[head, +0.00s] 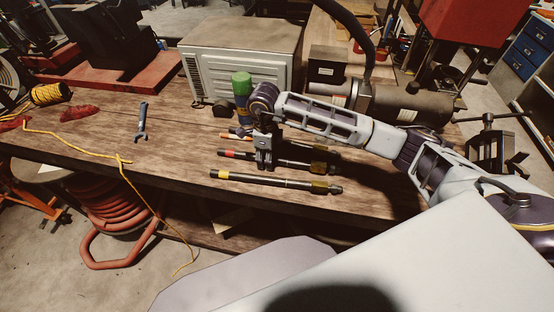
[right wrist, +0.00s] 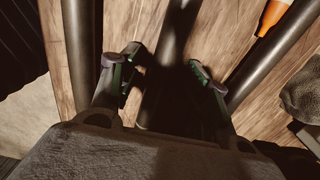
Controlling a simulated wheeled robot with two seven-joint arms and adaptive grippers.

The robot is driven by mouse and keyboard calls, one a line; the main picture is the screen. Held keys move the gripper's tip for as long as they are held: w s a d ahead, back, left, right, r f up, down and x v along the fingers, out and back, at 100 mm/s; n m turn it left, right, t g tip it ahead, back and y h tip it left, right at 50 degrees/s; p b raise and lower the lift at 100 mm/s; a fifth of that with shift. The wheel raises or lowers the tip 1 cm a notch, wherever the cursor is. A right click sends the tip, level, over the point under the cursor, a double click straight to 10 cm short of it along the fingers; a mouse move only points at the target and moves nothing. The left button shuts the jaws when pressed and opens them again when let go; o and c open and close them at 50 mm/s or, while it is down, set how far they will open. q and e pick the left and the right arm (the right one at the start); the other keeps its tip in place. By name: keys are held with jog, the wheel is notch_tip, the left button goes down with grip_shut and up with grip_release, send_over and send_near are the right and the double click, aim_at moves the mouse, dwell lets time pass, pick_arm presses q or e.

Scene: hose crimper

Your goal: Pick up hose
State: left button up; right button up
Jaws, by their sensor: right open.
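Several dark hoses lie roughly side by side on the wooden workbench (head: 170,160). The nearest hose (head: 270,180) has a yellow band at its left end. A middle hose (head: 295,161) has a red band. Farther hoses lie partly hidden behind my right arm. My right gripper (head: 264,164) points down over the middle hose. In the right wrist view its fingers (right wrist: 162,68) are apart, one on each side of a dark hose (right wrist: 176,32). Shadow hides whether they touch it. Other hoses lie to the left (right wrist: 78,45) and right (right wrist: 275,65). My left gripper is out of view.
A green-topped cylinder (head: 242,84) and a pale ventilated box (head: 240,55) stand behind the hoses. A wrench (head: 142,120) and yellow cord (head: 75,146) lie to the left. The crimping machine (head: 410,103) is at back right. Bench room left of the hoses is clear.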

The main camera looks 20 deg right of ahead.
dwell(0.3)
grip_shut()
jog(key=shift+r, duration=0.2)
notch_tip(320, 180, up, 10)
jog(key=b, duration=0.1)
jog(key=shift+f+b, duration=0.15)
jog(key=shift+b, duration=0.25)
dwell(0.4)
jog(key=shift+f, duration=0.15)
dwell(0.4)
